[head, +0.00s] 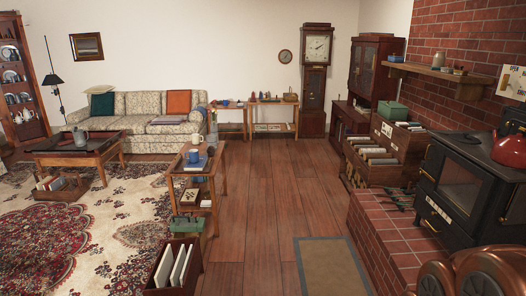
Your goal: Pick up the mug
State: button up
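A small pale mug-like cup (196,139) shows at the narrow side table (178,170) left of the middle in the head view. A blue mug-like vessel (193,156) stands on the tabletop just in front of it, by a blue book or tray. Another small blue item (225,102) is on the far low table by the back wall; it is too small to identify. I cannot tell which vessel is the task's mug. My gripper is not in view.
The wooden floor (258,215) is open right of the side table. A crate of boards (175,268) and a green box (187,225) stand before the table. A brick hearth (378,222) with a black stove (455,190) borders the right. A mat (333,268) lies ahead.

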aim_at(192, 156)
jog(key=i, duration=1.75)
jog(key=u, duration=0.6)
jog(key=i, duration=1.8)
jog(key=u, duration=1.15)
jog(key=i, duration=1.05)
jog(key=u, duration=0.4)
